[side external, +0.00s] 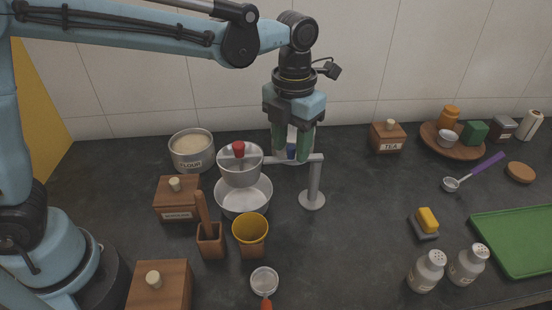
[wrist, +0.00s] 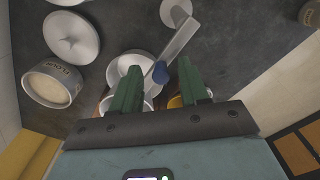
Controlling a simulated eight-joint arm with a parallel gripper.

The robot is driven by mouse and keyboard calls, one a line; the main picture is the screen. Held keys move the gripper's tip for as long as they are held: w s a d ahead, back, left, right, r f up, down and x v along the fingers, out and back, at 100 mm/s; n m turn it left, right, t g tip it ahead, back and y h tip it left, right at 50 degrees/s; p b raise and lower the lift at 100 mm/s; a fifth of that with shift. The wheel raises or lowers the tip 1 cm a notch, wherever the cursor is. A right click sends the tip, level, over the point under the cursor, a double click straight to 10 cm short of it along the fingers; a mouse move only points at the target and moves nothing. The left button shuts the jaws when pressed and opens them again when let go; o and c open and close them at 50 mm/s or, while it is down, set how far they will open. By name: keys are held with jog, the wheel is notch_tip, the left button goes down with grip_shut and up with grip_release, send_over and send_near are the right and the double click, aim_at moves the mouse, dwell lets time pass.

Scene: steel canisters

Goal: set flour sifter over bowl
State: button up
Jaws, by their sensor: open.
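The pale metal sifter (side external: 240,172) with a red knob shows above the wide bowl (side external: 262,195) in the side view. A grey bar runs from the top of an upright post (side external: 314,182) toward the sifter; how they join is hard to see. My gripper (side external: 291,158) is open, pointing down over the bar, right of the sifter. A blue knob (wrist: 160,72) on the bar shows between and beyond its green fingers (wrist: 160,82) in the wrist view. Contact cannot be told. The fingers partly hide the bowl in the wrist view (wrist: 122,62).
A flour canister (side external: 192,152) stands left of the sifter. A yellow-lined cup (side external: 250,232), a wooden pestle holder (side external: 210,243) and wooden boxes crowd the front left. A white lid (wrist: 72,38) lies near the canister in the wrist view.

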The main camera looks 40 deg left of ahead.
notch_tip(320, 180, up, 12)
dwell(0.6)
jog(key=shift+f, duration=6.05)
jog(key=shift+r, duration=0.1)
jog(key=shift+f, duration=0.2)
jog(key=d+n, duration=0.7)
jog(key=n, duration=1.1)
